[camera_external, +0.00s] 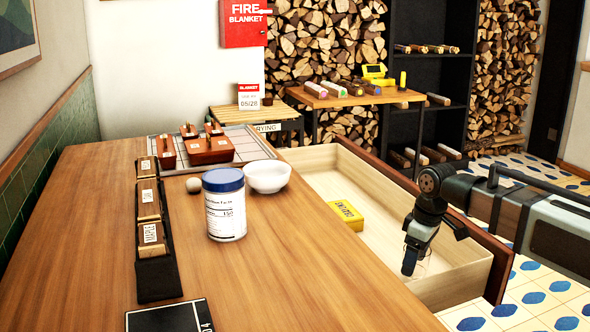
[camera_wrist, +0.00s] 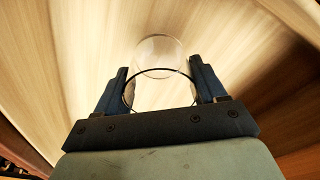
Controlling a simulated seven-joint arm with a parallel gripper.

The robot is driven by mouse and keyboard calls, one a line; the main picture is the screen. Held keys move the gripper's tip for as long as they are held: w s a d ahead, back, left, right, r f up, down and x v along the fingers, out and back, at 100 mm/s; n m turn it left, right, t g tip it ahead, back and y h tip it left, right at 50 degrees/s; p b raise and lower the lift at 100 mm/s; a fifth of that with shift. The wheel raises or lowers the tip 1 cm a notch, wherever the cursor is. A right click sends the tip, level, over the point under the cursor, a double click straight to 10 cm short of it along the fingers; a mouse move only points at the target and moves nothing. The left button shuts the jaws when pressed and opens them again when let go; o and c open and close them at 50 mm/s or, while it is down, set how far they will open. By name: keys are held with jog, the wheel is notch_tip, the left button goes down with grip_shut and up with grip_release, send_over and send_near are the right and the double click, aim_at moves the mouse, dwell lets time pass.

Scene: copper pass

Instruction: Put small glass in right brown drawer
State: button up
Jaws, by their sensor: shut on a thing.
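My gripper (camera_external: 411,262) is over the open drawer (camera_external: 330,173), toward its right side. The drawer has a pale wooden inside and a reddish-brown front. In the wrist view my gripper (camera_wrist: 160,88) has its two dark fingers on either side of a small clear glass (camera_wrist: 160,50), shut on it. The glass's near rim shows as a dark ring between the fingers, with pale wood beyond it. In the external view the glass is hard to make out below the fingers. I cannot tell whether it touches the drawer floor.
A yellow box (camera_external: 346,215) lies in the drawer, left of my gripper. On the wooden counter (camera_external: 300,290) stand a blue-lidded jar (camera_external: 224,205), a white bowl (camera_external: 267,177), a small pale ball (camera_external: 193,185) and a black rack (camera_external: 158,272). The drawer's near floor is clear.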

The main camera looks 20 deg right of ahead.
jog(key=shift+f, duration=1.9)
jog(key=shift+f, duration=0.1)
jog(key=o, duration=1.1)
jog(key=shift+o, duration=0.2)
notch_tip(320, 180, up, 12)
jog(key=s, duration=0.1)
jog(key=shift+d, duration=0.4)
jog(key=shift+o, duration=0.4)
jog(key=shift+s, duration=0.1)
